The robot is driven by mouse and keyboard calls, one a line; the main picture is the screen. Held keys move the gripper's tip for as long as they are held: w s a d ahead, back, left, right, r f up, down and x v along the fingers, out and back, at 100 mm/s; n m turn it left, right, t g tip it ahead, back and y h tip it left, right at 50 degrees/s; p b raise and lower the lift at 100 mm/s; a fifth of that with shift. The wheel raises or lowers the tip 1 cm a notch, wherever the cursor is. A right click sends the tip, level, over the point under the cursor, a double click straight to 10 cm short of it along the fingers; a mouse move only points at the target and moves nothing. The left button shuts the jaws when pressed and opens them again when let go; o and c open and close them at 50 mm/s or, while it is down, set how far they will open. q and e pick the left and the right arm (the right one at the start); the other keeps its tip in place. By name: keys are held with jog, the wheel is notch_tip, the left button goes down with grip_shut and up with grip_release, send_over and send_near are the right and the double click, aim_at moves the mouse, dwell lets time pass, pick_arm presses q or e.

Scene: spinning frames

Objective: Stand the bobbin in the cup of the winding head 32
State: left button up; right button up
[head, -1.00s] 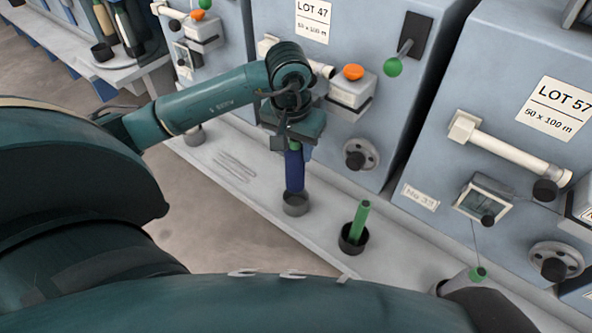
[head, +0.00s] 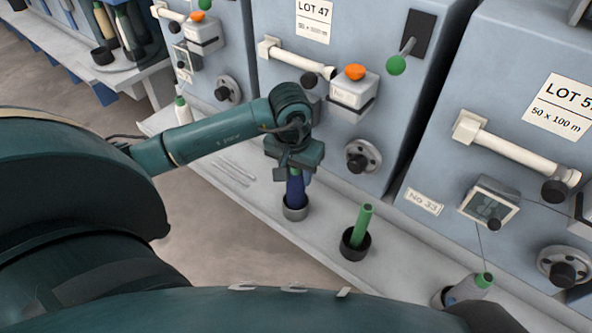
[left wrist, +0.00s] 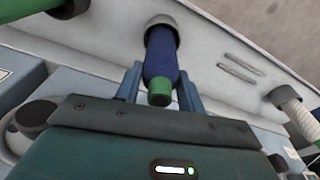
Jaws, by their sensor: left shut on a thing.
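The bobbin (head: 295,188) is blue with green ends. It stands roughly upright with its lower end inside a dark grey cup (head: 296,212) on the ledge in front of the LOT 47 machine. My left gripper (head: 295,170) is above the cup, shut on the bobbin's upper part. In the left wrist view, the bobbin (left wrist: 161,55) lies between the two fingers, its green end toward me and its far end in the cup (left wrist: 163,21). The cup's floor is hidden, so I cannot tell whether the bobbin touches it. My right gripper is not in view.
A green bobbin (head: 360,225) stands in a black cup to the right. The right machine's plate (head: 425,201) reads No 33. Thin rods (head: 236,172) lie on the ledge at left. The LOT 47 machine's knob (head: 357,163) and orange button (head: 355,72) are close by.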

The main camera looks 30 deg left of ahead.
pick_arm(q)
jog(key=o, duration=0.9)
jog(key=shift+f, duration=0.1)
jog(key=shift+c, duration=0.2)
jog(key=o, duration=0.4)
